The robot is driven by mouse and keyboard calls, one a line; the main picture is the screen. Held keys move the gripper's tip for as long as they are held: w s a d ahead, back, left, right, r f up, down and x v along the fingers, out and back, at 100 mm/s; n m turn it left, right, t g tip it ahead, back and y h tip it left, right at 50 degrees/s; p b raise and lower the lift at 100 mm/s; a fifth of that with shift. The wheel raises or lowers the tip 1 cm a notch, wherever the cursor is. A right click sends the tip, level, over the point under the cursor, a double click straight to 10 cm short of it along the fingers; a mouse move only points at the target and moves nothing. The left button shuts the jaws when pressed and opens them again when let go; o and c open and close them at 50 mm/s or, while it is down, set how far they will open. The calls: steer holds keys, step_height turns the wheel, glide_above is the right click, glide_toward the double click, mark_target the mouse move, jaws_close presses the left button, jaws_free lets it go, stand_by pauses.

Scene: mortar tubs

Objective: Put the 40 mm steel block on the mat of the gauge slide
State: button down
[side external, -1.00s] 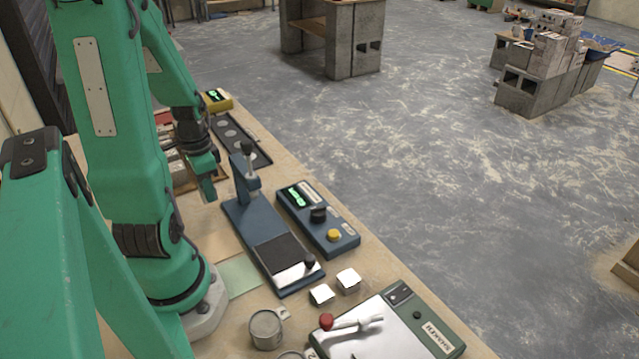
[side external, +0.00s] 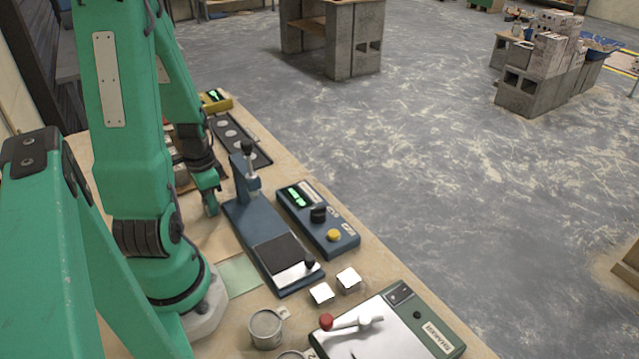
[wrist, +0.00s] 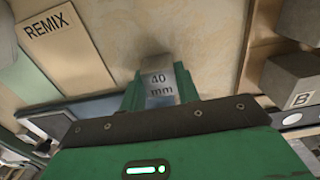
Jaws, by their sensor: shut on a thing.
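The steel block (wrist: 159,87), grey and marked "40 mm", sits between the two green fingers of my gripper (wrist: 159,80) in the wrist view. My gripper is shut on it. In the side view my gripper (side external: 211,204) is low, left of the blue gauge slide (side external: 246,218), and the block is too small there to make out clearly. The slide's dark square mat (side external: 279,253) is bare. It lies in front of the slide's upright post, with a bright plate and a black knob at the near end.
A blue control box (side external: 325,226) stands right of the slide. Two small bright blocks (side external: 347,280) and a metal cup (side external: 266,327) are nearer. A dark tray with round wells (side external: 232,133) lies behind. The wrist view shows a "REMIX" board (wrist: 62,32) and a block marked B (wrist: 296,82).

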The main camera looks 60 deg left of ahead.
steer(key=shift+f, duration=0.1)
steer(key=c, duration=1)
jaws_free()
steer(key=shift+c, duration=0.2)
step_height(320, 180, up, 12)
steer(key=shift+o, duration=0.5)
